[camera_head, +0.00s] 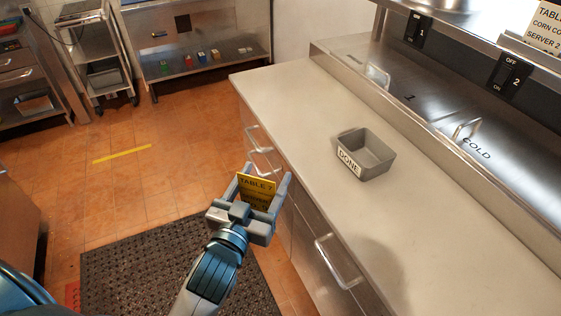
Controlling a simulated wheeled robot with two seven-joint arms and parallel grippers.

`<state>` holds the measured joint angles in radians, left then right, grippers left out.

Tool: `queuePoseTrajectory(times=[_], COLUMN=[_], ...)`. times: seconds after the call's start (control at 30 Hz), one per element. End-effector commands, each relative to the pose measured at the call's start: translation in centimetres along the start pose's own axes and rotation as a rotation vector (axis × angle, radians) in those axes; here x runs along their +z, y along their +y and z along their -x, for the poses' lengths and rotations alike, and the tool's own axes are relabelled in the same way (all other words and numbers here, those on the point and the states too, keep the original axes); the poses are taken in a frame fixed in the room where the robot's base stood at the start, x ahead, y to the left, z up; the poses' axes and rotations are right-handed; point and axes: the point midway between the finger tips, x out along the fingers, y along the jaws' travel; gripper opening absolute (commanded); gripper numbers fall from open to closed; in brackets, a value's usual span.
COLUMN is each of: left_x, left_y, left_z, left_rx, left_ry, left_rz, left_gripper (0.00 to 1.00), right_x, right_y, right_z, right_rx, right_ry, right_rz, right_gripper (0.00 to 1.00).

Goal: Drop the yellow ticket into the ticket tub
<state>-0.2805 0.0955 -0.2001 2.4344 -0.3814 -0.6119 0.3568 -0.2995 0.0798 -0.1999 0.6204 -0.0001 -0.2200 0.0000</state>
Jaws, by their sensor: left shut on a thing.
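The yellow ticket (257,186), printed with "TABLE 7", is between the fingers of my left gripper (262,186), which is shut on it. The gripper holds it upright in front of the counter's drawer side, to the left of the tub. The ticket's lower part is hidden by the gripper. The ticket tub (378,153) is a grey open box labelled "DONE" on the pale counter, to the right of and apart from the gripper. It looks empty. My right gripper does not show.
The pale counter (300,100) is clear around the tub. Drawer handles (338,262) stick out from its front side. A dark mat (150,262) lies on the tiled floor.

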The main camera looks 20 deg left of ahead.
Motion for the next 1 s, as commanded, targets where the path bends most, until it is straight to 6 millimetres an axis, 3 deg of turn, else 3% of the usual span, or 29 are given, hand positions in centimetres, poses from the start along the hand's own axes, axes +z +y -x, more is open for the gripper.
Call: queuePoseTrajectory(times=[0.03, 0.1, 0.33, 1.0], left_x=[1.6, 2.6, 4.2, 4.2], left_y=[0.0, -0.1, -0.1, -0.1], left_z=[1.1, 2.4, 5.2, 5.4], left_rx=[-0.001, -0.002, -0.003, -0.003], left_ry=[-0.005, -0.005, -0.001, 0.001], left_rz=[0.002, 0.002, -0.004, -0.004], left_gripper=[0.45, 0.45, 0.45, 0.45], right_x=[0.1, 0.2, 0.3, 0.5], right_y=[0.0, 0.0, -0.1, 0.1], right_z=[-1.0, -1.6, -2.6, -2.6], right_rx=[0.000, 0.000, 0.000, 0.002], right_ry=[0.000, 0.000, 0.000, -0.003], right_rz=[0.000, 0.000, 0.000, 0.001], right_gripper=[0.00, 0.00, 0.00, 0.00])
